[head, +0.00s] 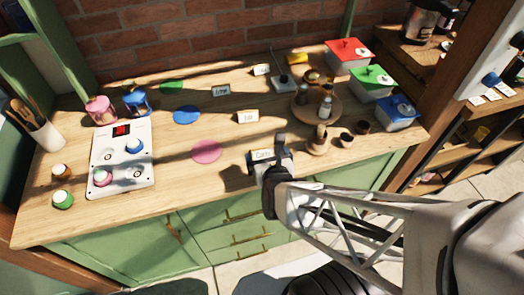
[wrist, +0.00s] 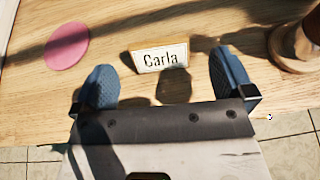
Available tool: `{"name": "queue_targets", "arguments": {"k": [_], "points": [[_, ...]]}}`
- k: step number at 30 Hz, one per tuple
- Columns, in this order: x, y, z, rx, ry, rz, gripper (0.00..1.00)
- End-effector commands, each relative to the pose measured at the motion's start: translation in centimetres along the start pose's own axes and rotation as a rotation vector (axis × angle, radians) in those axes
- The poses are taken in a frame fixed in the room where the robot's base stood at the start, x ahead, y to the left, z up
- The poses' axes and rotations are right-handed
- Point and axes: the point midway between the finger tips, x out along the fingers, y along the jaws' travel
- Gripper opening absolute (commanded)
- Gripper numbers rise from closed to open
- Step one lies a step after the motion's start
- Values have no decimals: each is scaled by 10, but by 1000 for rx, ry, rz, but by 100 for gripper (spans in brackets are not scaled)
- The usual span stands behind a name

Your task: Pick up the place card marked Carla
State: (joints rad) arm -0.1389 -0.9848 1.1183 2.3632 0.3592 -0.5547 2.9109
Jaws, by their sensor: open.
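The place card marked Carla (wrist: 160,58) stands on the wooden table near its front edge, its lettering facing my wrist camera. It also shows in the head view (head: 262,155), partly hidden by my gripper. My gripper (wrist: 163,76) is open, with one blue-grey finger to the left of the card and one to the right. Neither finger appears to touch the card. The card is between or just beyond the fingertips; I cannot tell exactly how far.
Other cards (head: 247,117) (head: 221,91) stand farther back. A pink disc (head: 206,152) lies left of the Carla card. A wooden stand (head: 317,142) is close on the right. A white panel with knobs (head: 121,160) is at left; lidded boxes (head: 371,84) are at back right.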

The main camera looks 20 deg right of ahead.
Motion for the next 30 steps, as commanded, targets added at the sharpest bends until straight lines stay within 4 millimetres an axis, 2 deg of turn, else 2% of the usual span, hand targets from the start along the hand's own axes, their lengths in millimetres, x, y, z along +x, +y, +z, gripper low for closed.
{"name": "queue_targets", "arguments": {"k": [11,24,30], "points": [[4,0,-1,0,1,0,100],[42,2,-1,0,1,-2,100],[51,2,-2,0,1,-1,100]]}}
